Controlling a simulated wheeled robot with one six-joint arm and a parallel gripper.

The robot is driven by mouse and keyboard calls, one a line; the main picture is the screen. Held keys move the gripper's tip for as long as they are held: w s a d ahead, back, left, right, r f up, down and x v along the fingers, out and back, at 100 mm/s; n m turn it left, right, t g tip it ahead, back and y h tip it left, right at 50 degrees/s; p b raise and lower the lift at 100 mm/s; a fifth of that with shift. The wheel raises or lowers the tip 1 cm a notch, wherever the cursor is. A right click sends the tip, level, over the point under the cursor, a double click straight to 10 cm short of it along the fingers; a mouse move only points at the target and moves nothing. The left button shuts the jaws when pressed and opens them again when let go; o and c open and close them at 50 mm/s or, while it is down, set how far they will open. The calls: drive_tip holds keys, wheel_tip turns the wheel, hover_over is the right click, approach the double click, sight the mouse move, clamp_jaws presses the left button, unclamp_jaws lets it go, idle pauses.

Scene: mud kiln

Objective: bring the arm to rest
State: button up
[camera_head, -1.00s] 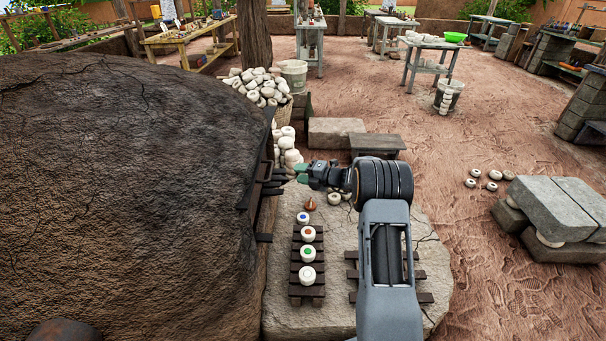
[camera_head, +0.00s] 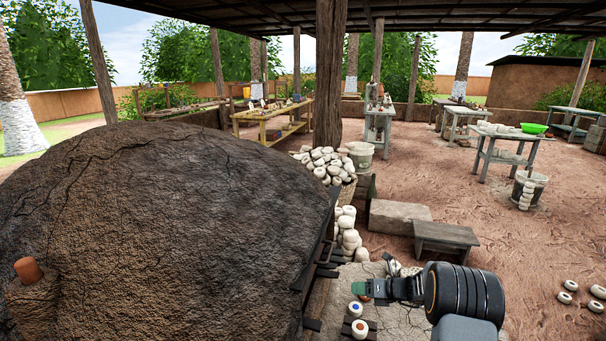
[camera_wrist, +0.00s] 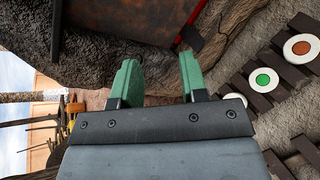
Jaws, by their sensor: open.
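My gripper (camera_head: 362,289) is at the lower middle of the head view, pointing left toward the kiln, above the stone slab. In the wrist view its two green fingers (camera_wrist: 158,82) stand apart with nothing between them. The big dark mud kiln (camera_head: 160,220) fills the left of the head view. In the wrist view the kiln wall (camera_wrist: 120,62) lies beyond the fingertips, and a gap shows between them and it.
White pots with a blue mark (camera_head: 355,308) and an orange mark (camera_head: 360,328) stand on a dark slatted rack below my gripper. A green-marked pot (camera_wrist: 263,80) shows in the wrist view. A heap of pale pots (camera_head: 325,164) stands behind. Open dirt floor (camera_head: 500,245) lies right.

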drive_tip(key=s+a+r+n+g+h+p, duration=0.1)
drive_tip(key=s+r+n+g+h+p, duration=0.15)
drive_tip(key=s+r+n, duration=0.5)
drive_tip(key=s+a+r+n+g+h+p, duration=0.2)
drive_tip(key=s+n+g+h, duration=0.15)
drive_tip(key=s+n, duration=0.8)
drive_tip(key=s+r+n+t+h+p, duration=0.1)
drive_tip(key=s+r+n+p, duration=0.3)
drive_tip(key=r, duration=0.5)
drive_tip(key=s+r+n+t+h+p, duration=0.2)
drive_tip(key=s+r+n+h+p, duration=0.2)
drive_tip(key=s+r+n, duration=0.4)
wheel_tip(320, 180, up, 2)
drive_tip(key=shift+a+r+n, duration=0.15)
drive_tip(key=shift+a+n, duration=0.1)
drive_tip(key=shift+n, duration=0.75)
